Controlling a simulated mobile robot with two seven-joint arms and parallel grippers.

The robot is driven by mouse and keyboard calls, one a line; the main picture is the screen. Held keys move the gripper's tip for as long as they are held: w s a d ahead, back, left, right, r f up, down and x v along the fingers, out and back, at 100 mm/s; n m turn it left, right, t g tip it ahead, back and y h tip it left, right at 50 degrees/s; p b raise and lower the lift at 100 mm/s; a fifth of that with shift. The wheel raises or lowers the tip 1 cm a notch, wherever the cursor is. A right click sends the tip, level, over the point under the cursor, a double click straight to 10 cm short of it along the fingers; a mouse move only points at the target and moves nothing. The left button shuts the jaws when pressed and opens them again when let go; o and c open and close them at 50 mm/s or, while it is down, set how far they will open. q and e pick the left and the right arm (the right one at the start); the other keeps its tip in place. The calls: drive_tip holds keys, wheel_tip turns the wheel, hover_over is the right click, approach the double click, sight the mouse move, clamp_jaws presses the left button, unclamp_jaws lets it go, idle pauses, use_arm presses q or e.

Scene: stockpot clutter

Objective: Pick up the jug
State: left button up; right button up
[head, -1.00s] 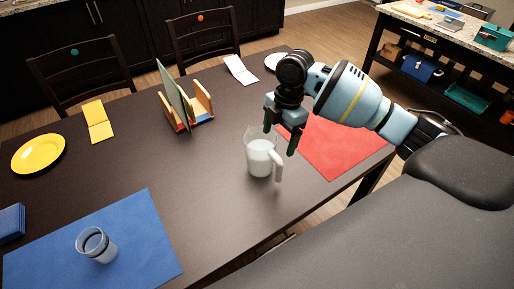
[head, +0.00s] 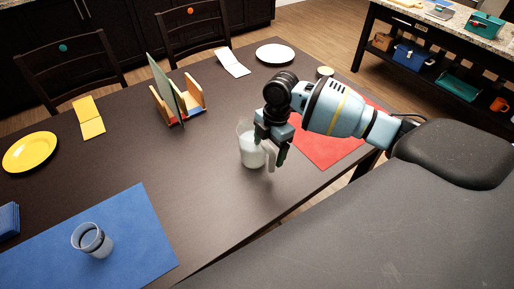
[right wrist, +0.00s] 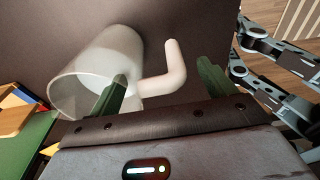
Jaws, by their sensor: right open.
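The jug (head: 251,153) is clear with white contents and a pale handle, and stands upright on the dark table. In the right wrist view the jug (right wrist: 98,68) lies beyond the fingers, its handle (right wrist: 170,72) reaching into the space between them. My right gripper (head: 269,153) is open at the jug's right side, over the handle. In the right wrist view my right gripper (right wrist: 160,92) has one green finger in front of the jug's body and the other to the right of the handle. Whether either finger touches the jug I cannot tell. My left gripper is not in view.
A red mat (head: 325,150) lies right of the jug. A wooden holder with a green board (head: 165,90) stands behind left. A glass (head: 92,240) stands on a blue mat (head: 135,225). Yellow and white plates lie farther off. The table between jug and blue mat is clear.

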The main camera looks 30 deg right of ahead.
drive_tip(key=shift+f, duration=0.15)
drive_tip(key=shift+w, duration=0.1)
drive_tip(key=c, duration=1.7)
drive_tip(key=shift+r, duration=0.3)
drive_tip(key=shift+r, duration=1.4)
drive_tip(key=shift+a+r, duration=0.15)
drive_tip(key=shift+r, duration=0.05)
drive_tip(key=shift+s+a+r+p, duration=0.15)
drive_tip(key=shift+s+a+r, duration=0.05)
drive_tip(key=shift+s+a, duration=1.65)
drive_tip(key=shift+s+a+r+p, duration=0.1)
drive_tip(key=shift+s+a+r, duration=0.15)
drive_tip(key=shift+s+a, duration=1.6)
drive_tip(key=shift+s+a+r+p, duration=0.2)
drive_tip(key=shift+s+a, duration=1.35)
drive_tip(key=shift+a, duration=0.6)
drive_tip(key=shift+a, duration=0.15)
